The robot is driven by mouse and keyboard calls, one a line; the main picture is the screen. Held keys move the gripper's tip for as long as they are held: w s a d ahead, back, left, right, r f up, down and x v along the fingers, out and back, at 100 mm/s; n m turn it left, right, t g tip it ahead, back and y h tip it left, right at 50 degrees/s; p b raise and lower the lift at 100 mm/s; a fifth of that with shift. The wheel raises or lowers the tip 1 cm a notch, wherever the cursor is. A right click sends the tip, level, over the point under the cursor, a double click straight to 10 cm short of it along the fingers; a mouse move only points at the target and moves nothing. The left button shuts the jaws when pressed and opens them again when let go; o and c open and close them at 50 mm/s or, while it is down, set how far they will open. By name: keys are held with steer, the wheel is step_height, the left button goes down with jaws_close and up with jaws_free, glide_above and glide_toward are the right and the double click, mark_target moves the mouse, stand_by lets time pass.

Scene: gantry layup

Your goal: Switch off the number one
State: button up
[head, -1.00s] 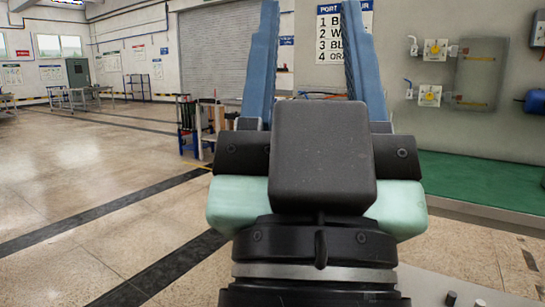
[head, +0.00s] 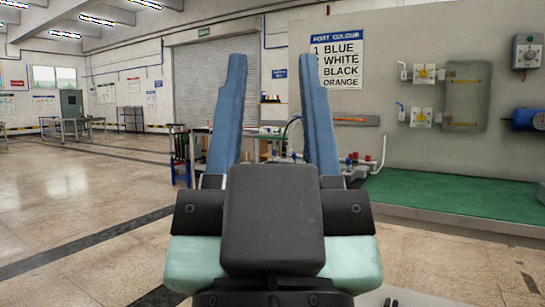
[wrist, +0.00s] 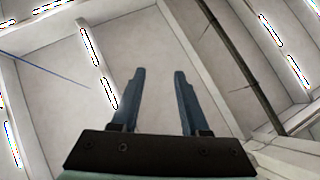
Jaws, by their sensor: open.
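A wall sign (head: 343,66) headed "PORT COLOUR" lists 1 blue, with white, black and orange below; my right finger covers its left edge. On the wall to its right, two square plates with yellow knobs, an upper one (head: 425,72) and a lower one (head: 421,118), sit beside small blue-handled fittings. No number shows on them. Farther right is a grey box with a dark knob (head: 527,52). My gripper (head: 272,60) is open and empty, its blue fingers pointing up, well apart from the wall. In the wrist view my gripper (wrist: 159,75) is seen against the ceiling.
A green raised platform (head: 460,195) runs along the wall below the plates. A grey panel (head: 467,97) and a blue cylinder (head: 525,119) are on the wall. A bench with pipes and red fittings stands partly behind my gripper. Open floor (head: 80,185) lies to the left.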

steer(key=shift+r+p, duration=0.55)
steer(key=shift+r, duration=0.05)
steer(key=c, duration=0.5)
step_height(320, 180, up, 39)
steer(key=p, duration=3.9)
steer(key=shift+r, duration=0.2)
jaws_close()
steer(key=shift+f, duration=0.15)
steer(key=shift+w, duration=0.15)
